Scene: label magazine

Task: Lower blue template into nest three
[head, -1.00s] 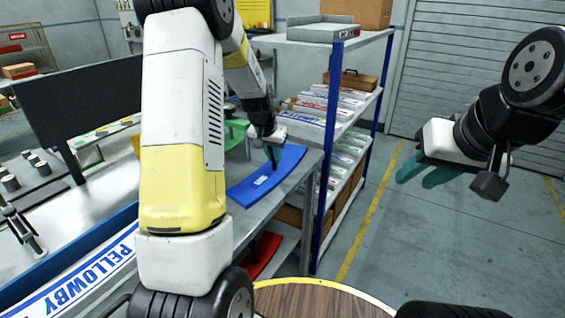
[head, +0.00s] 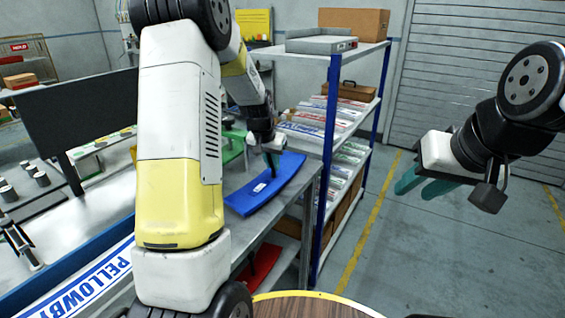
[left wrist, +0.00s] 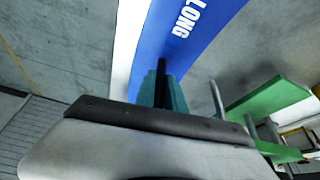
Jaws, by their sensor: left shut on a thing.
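The blue template (head: 272,188) is a long, slightly curved board with a white label, above or on the grey metal bench (head: 243,236); I cannot tell if it touches. My left gripper (head: 272,160) is shut on the template's upright black handle. In the left wrist view the teal fingers (left wrist: 162,92) close around the black handle, and the blue face (left wrist: 190,40) reads "LONG". Nest three cannot be made out. My right gripper (head: 425,187) is empty over the floor at the right, its teal fingers apart.
A green template (head: 232,146) stands behind the blue one; green also shows in the left wrist view (left wrist: 270,103). A red template (head: 260,266) lies on the lower shelf. A blue-posted rack (head: 330,150) with labels stands close on the right. Floor beyond it is clear.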

